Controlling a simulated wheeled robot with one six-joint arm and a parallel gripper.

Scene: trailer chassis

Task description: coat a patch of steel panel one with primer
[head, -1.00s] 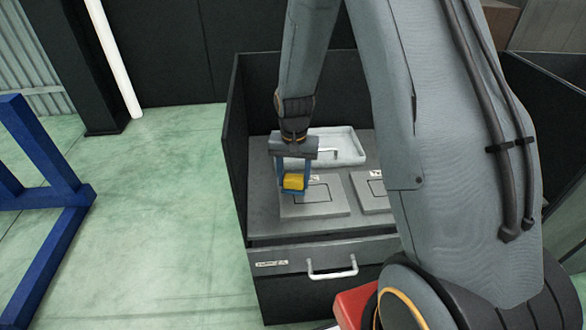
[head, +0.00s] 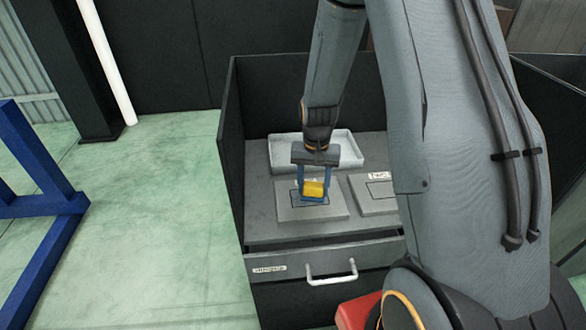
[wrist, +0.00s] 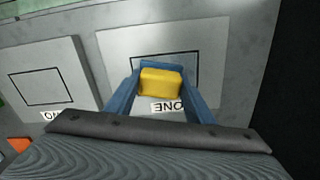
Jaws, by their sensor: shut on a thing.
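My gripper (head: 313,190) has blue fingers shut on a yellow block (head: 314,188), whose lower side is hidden. The block also shows between the fingers in the wrist view (wrist: 161,83). Steel panel one (head: 298,211) is a flat grey plate on the bench top. In the wrist view, panel one (wrist: 118,60) bears a dark-outlined rectangle and an upside-down label reading ONE. The block is over the near part of that outline, covering some of it. I cannot tell whether it touches the panel. No clear coating shows inside the outline.
A second panel (head: 376,196) with its own outlined rectangle lies to the right, also in the wrist view (wrist: 40,82). A pale shallow tray (head: 351,150) sits behind. Dark walls (head: 231,150) flank the bench; a drawer handle (head: 331,273) juts out in front. Open floor lies left.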

